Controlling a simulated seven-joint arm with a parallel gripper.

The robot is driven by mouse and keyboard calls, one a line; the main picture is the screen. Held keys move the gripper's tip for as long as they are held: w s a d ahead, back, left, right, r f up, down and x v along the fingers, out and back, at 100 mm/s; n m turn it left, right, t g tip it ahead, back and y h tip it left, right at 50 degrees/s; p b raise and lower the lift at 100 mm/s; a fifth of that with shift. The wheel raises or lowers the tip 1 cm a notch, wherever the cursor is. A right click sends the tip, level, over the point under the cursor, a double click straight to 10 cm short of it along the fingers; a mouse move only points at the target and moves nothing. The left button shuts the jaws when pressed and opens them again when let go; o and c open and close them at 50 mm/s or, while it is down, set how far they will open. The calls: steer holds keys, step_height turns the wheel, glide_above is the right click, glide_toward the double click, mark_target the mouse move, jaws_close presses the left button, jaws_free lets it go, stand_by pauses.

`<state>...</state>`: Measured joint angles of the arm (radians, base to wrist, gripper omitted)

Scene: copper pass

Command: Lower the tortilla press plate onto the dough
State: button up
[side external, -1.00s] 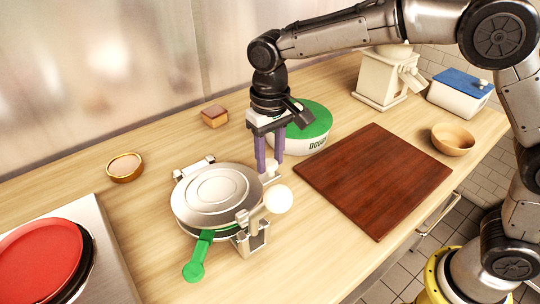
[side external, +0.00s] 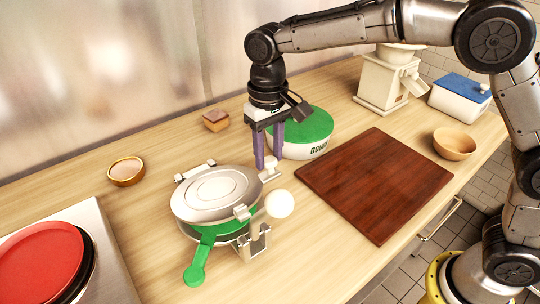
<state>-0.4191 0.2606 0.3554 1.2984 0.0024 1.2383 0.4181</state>
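The tortilla press (side external: 190,238) stands on the counter at left of centre. Its round silver upper plate (side external: 215,190) is tilted, raised a little, with a gap above the green-edged lower part on the near right side. A green handle (side external: 198,262) points to the front. No dough shows between the plates. My gripper (side external: 268,165) points down at the plate's right edge, its purple fingers spaced apart. The fingertips are at a small metal tab (side external: 270,172) on that edge. Whether they clamp it I cannot tell.
A white ball knob (side external: 280,204) sits right of the press. A green-lidded dough tub (side external: 305,125) stands close behind my gripper. A brown board (side external: 375,185) lies to the right. A red pan (side external: 40,262) is at far left, a small bowl (side external: 126,171) behind the press.

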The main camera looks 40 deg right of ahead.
steer(key=o, duration=0.5)
steer(key=shift+w+r, duration=0.2)
steer(key=shift+w, duration=0.1)
steer(key=shift+c, duration=0.2)
steer(key=shift+s, duration=0.1)
step_height(320, 180, up, 14)
steer(key=shift+f, duration=0.15)
